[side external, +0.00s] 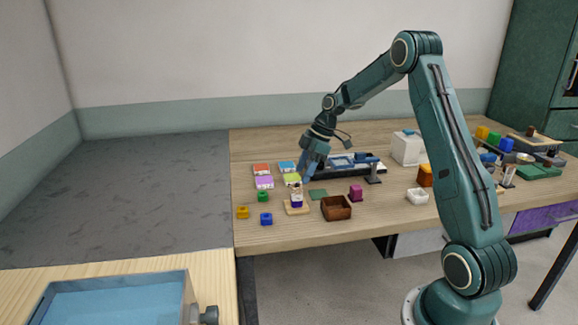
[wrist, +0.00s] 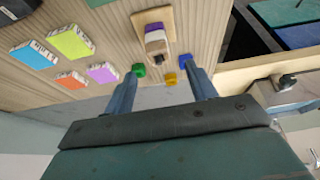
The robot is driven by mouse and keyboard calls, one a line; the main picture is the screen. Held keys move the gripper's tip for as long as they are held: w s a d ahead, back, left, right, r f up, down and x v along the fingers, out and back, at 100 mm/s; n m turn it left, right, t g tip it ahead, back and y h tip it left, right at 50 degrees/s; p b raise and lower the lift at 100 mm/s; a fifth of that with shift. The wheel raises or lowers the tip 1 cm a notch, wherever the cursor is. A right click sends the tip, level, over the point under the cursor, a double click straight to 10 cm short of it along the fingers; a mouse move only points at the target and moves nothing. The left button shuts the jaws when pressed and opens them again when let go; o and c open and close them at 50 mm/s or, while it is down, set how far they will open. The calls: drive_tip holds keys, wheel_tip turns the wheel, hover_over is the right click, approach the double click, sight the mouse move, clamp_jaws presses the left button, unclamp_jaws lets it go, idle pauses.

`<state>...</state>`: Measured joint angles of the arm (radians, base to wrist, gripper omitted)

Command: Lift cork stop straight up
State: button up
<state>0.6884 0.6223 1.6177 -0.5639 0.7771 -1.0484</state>
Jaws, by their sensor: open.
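A small upright stack with purple and white bands (side external: 297,197) stands on a square wooden base (side external: 290,211) in the side external view. It also shows in the wrist view (wrist: 155,37), on the wooden base (wrist: 171,20), with a small dark piece (wrist: 158,60) at its near end. The cork stop appears to be the piece at the top of this stack, but it is too small to tell for sure. My gripper (side external: 303,176) is above and close to the stack, pointing down.
A brown open box (side external: 336,207) and a magenta block (side external: 356,192) stand to the right.

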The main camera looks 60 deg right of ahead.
sight(297, 189)
drive_tip(key=shift+x, duration=2.5)
drive_tip(key=shift+w, duration=0.1)
drive_tip(key=shift+c, duration=0.3)
drive_tip(key=c, duration=1)
